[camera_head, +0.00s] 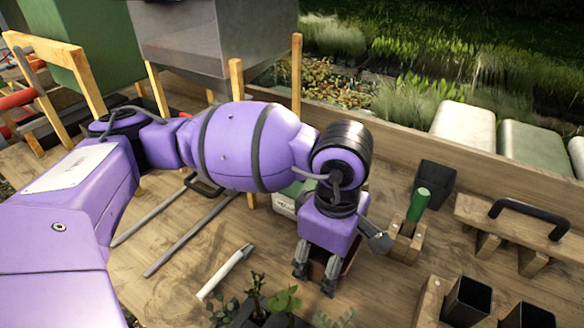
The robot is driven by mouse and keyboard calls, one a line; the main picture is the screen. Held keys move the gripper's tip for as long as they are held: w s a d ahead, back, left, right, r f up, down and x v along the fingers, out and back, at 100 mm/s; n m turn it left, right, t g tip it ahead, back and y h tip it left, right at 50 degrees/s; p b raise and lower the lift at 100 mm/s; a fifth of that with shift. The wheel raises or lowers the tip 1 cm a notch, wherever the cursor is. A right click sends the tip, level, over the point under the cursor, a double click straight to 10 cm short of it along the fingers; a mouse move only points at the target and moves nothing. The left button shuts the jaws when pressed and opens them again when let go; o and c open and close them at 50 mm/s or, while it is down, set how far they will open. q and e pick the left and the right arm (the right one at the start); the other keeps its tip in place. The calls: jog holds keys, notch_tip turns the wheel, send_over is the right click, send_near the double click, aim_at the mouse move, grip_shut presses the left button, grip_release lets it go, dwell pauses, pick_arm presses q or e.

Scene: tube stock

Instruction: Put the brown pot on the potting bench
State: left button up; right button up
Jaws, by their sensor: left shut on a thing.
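My left arm comes in from the left, and its gripper (315,279) points down over the wooden potting bench (190,255). The gripper is shut on the brown pot (319,269), which shows only in part between and behind the fingers. The pot is low over the bench top; I cannot tell whether it touches the wood. My right gripper is not in view.
Small plants (283,300) stand in front of the gripper. A white-handled tool (224,272) lies to the left. A green-handled tool (418,205) stands in a wooden holder to the right, near black square pots (467,300). Bare bench shows left of the gripper.

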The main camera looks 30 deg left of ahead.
pick_arm(q)
jog(key=f, duration=0.3)
jog(key=shift+w+a+f, duration=0.1)
jog(key=shift+w+f, duration=0.1)
jog(key=o, duration=1.2)
jog(key=shift+c, duration=0.2)
notch_tip(320, 180, up, 12)
